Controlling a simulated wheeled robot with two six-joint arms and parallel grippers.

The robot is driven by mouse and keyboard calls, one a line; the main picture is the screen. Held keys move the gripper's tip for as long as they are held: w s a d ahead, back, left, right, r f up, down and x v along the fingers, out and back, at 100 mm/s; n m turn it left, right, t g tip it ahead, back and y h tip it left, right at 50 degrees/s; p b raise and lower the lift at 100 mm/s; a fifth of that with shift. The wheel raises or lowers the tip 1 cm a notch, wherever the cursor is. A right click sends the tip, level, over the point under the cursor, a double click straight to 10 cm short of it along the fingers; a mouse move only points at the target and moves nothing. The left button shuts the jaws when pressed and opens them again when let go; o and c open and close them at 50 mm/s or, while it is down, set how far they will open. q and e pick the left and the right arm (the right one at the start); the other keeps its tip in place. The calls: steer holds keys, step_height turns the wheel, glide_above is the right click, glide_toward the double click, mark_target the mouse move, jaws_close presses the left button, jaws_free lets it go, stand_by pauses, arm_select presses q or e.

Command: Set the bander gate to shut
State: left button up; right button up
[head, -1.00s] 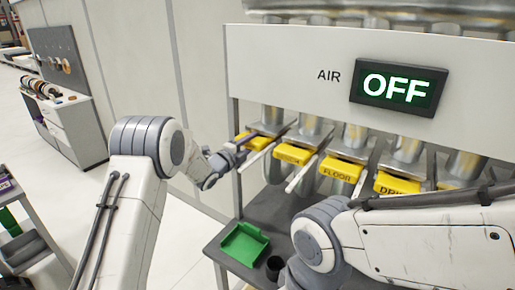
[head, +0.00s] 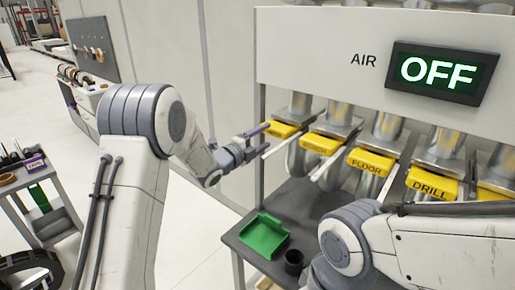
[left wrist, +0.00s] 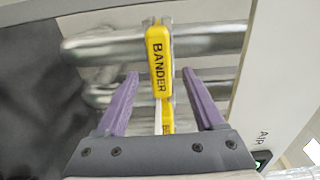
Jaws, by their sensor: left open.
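The bander gate (left wrist: 159,62) is a yellow labelled handle in the left wrist view, with a second yellow label and a pale bar (left wrist: 158,110) below it in the picture. It is the leftmost yellow gate (head: 279,129) in the head view. My left gripper (head: 265,140) is open beside it, its purple fingers pointing at the gate. In the left wrist view the handle lies in line with the gap between the fingers (left wrist: 160,73), touching neither visibly. My right gripper is out of view; only my right arm shows.
Gates marked bench (head: 319,143), floor (head: 366,162) and drill (head: 432,186) stand in a row to the right. The air sign (head: 442,72) reads OFF. A green tray (head: 264,237) and dark cup (head: 294,261) sit on the grey shelf below. A cart (head: 30,190) stands at left.

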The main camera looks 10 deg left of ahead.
arm_select(q)
steer(key=shift+b+v, duration=0.45)
steer(key=shift+v, duration=1.25)
steer(key=s+a+f+n+g+y, duration=0.4)
steer(key=s+f+n+y, duration=0.15)
steer(key=s+n, duration=0.3)
steer(key=s+a+f+n+g+y, duration=0.3)
steer(key=s+a+f+n+y, duration=0.15)
steer(key=s+f+n, duration=0.35)
steer(key=s+f+n+g, duration=0.2)
steer(key=s+n+g, duration=0.5)
steer(key=s, duration=0.6)
steer(key=s+d+r+m+h, duration=0.1)
steer(key=s+d+r+m, duration=0.2)
steer(key=s+d, duration=0.4)
steer(key=s+d+r+m+g, duration=0.1)
steer(key=s+d+r+m, duration=0.1)
steer(key=s+d, duration=0.5)
steer(key=shift+r+m+h, duration=0.4)
steer(key=shift+m, duration=0.45)
steer(key=shift+s, duration=0.1)
